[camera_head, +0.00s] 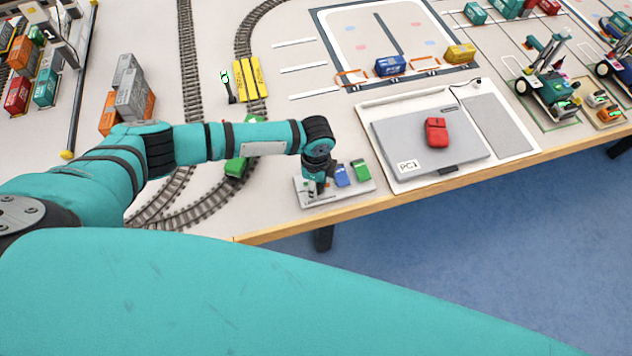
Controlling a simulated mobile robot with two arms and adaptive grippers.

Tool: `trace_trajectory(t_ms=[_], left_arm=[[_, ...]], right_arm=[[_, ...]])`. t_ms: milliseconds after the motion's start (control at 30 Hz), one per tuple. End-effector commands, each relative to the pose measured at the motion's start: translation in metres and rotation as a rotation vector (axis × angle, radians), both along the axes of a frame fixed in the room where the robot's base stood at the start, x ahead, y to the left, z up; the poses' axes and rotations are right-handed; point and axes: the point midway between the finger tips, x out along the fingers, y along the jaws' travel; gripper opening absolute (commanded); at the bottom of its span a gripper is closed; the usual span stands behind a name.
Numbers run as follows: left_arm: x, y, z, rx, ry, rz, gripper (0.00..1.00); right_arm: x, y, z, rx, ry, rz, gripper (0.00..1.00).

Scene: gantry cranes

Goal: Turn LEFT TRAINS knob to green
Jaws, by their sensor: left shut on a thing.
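A small grey control panel (337,195) sits near the table's front edge, left of the laptop. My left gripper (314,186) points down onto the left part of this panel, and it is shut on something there. The knob under it is hidden by the gripper, so I cannot see its position or colour marks. A blue block (342,176) and a green block (361,170) stand on the panel just right of the gripper. My right gripper is not in view.
A grey laptop (395,143) marked PC1 with a red mouse-like object (436,132) lies to the right. Train tracks (190,75) and a green train piece (236,167) are behind and left. Stacked containers (132,95) stand at left. The table's wooden edge (430,186) runs in front.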

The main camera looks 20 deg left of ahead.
Motion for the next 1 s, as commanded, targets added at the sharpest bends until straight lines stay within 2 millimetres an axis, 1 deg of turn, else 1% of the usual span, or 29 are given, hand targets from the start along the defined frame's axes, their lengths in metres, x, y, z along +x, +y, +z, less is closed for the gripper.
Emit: trace_trajectory(t_ms=[300,767,800,967,1000], left_arm=[[0.0008,-0.0003,0.0009,-0.001,-0.001,-0.105,0.0],[0.0011,-0.0004,0.0011,-0.002,-0.002,-0.119,0.0],[0.0011,-0.0004,0.0011,-0.002,-0.003,-0.119,0.34],[0.0008,-0.0003,0.0008,-0.001,-0.002,-0.119,0.54],[0.0007,-0.0003,0.0007,-0.001,-0.002,-0.119,0.54]], right_arm=[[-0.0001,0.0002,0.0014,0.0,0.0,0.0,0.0],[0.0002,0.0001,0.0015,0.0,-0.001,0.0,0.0],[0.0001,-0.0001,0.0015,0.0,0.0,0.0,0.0],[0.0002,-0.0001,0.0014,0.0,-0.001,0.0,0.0],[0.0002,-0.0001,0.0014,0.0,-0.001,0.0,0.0]])
